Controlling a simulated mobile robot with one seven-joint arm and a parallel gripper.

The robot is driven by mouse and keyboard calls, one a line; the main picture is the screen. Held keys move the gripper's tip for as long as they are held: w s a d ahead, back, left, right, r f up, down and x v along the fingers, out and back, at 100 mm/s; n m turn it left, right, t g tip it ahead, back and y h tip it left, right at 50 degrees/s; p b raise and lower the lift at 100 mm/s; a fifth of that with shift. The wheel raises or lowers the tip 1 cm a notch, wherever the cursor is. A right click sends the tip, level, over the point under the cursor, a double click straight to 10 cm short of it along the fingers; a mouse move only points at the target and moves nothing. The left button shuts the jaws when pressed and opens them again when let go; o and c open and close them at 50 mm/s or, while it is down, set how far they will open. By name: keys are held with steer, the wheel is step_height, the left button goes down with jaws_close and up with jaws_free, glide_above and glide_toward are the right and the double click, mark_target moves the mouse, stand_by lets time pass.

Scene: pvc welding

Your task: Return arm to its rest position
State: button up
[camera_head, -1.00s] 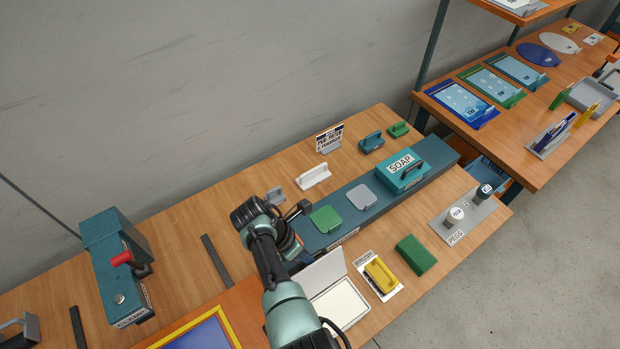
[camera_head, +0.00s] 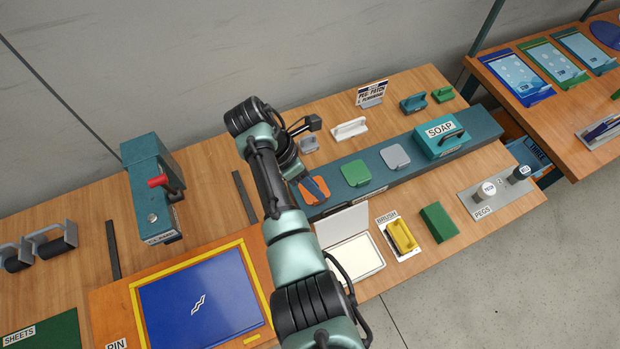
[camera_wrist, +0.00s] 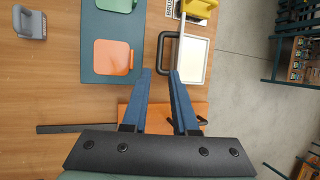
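My arm (camera_head: 290,250) reaches up from the bottom of the head view, over the workbench (camera_head: 215,185). My gripper (camera_wrist: 161,72) shows in the wrist view as two blue fingers set apart, with nothing held between them. It points down over the bench, near an orange patch (camera_wrist: 113,57) on a teal strip (camera_wrist: 90,20) and an open white-lined case (camera_wrist: 190,60). In the head view the fingers are mostly hidden by my wrist. The orange patch (camera_head: 311,190) lies just right of my wrist there.
A teal clamp machine with a red handle (camera_head: 158,181) stands left of my arm. A blue panel in a yellow frame (camera_head: 200,300) lies in front. A soap box (camera_head: 440,138), brush (camera_head: 401,237), green block (camera_head: 438,222) and pegs holder (camera_head: 500,195) are to the right.

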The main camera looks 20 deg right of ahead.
steer(key=shift+v, duration=0.9)
